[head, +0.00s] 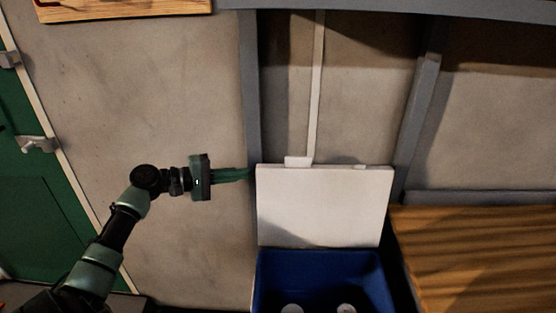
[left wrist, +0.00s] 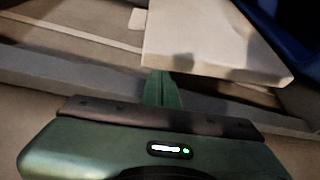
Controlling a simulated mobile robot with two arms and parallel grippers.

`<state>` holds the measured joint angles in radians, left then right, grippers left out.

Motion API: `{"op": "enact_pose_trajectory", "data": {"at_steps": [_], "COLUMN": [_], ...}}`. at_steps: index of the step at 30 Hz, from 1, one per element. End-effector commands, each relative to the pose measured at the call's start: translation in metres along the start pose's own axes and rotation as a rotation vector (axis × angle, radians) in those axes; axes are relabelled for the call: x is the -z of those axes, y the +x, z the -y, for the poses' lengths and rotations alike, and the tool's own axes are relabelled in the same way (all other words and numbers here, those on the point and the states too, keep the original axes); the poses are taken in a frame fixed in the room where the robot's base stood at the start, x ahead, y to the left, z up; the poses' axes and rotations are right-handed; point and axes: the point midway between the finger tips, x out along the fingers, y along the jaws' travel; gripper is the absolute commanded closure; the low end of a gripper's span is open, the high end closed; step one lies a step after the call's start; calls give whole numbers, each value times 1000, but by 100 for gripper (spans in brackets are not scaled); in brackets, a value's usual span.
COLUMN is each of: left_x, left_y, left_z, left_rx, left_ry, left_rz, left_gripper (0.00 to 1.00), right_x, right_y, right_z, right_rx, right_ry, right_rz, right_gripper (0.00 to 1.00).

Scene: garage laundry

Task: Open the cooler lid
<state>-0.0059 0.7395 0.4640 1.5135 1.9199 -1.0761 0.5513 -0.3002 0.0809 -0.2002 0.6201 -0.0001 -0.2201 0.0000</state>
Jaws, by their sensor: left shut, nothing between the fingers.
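The cooler is a blue box (head: 262,280) at the bottom middle of the head view, with its white lid (head: 325,207) standing up at the back, near the wall. The inside of the box shows. My left gripper (head: 248,174) is shut and empty, its fingertips by the lid's upper left edge. In the left wrist view the shut fingers (left wrist: 162,88) point at the edge of the pale lid (left wrist: 205,45); whether they touch it I cannot tell. My right gripper is not in view.
Two pale round things (head: 346,308) show inside the box. A wooden surface (head: 480,255) stands close on the right. A green door (head: 35,190) is at the left. A wooden shelf (head: 120,10) hangs at the top left. Bare wall lies behind my left arm.

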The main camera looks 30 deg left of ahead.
Motion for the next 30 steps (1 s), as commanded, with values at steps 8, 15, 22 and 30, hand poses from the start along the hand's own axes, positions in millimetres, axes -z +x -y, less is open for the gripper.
{"op": "enact_pose_trajectory", "data": {"at_steps": [8,15,22,30], "left_x": [-26,-30,-32,-33], "left_y": [-4,36,73,89], "left_z": [-54,-60,-61,-59], "left_rx": [-85,-86,-85,-83], "left_ry": [10,10,8,10], "left_rz": [96,95,92,90], "left_gripper": [100,100,100,100], "right_x": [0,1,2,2], "right_y": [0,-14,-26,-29], "right_z": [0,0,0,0], "right_rx": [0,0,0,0], "right_ry": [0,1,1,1], "right_rz": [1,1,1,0], "right_gripper": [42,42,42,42]}}
